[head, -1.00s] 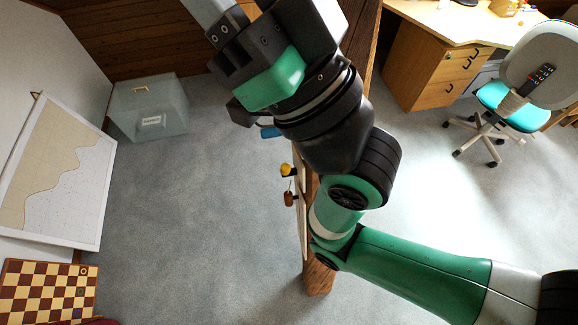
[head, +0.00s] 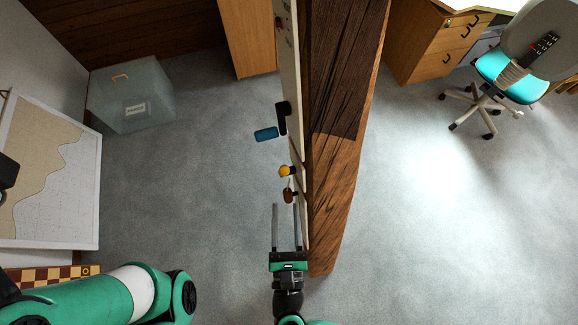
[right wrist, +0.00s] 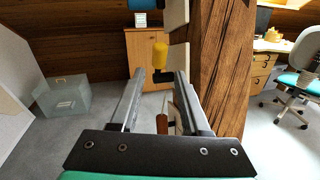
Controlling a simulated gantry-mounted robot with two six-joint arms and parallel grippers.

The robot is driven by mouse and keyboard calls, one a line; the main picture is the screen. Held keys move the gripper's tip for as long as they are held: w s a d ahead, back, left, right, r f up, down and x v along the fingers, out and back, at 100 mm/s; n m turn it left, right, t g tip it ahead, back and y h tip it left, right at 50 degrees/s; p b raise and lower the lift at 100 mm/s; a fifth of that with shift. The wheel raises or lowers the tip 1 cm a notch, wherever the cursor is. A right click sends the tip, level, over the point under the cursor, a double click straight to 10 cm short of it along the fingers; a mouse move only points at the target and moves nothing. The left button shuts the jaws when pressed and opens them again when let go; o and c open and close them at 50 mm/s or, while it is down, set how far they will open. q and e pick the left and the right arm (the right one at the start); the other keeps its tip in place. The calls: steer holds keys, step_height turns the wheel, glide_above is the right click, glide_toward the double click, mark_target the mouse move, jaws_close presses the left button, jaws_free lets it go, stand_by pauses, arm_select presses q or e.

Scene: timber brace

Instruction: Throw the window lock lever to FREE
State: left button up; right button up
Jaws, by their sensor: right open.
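A pale panel (head: 291,75) runs along the left side of a timber beam and carries several handles, seen nearly edge-on. They are a blue handle (head: 266,134) on a black mount, a yellow knob (head: 285,171) and a brown handle (head: 288,196). I cannot read any FREE marking or tell which is the window lock lever. My right gripper (head: 286,206) is open and empty, its fingertips close to the brown handle in the head view. In the right wrist view the yellow knob (right wrist: 160,55) is beyond the fingertips and the brown handle (right wrist: 162,123) shows between the fingers.
The thick timber beam (head: 338,150) stands just right of my right gripper. A translucent box (head: 133,97), a framed map board (head: 45,170) and a chessboard (head: 50,273) are at left. A desk chair (head: 510,75) is at right.

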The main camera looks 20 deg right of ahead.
mark_target(284, 171)
steer(key=x, duration=1.1)
steer(key=shift+w, duration=0.15)
steer(key=shift+r, duration=0.1)
steer(key=shift+c, duration=0.2)
jaws_close()
stand_by(0.6)
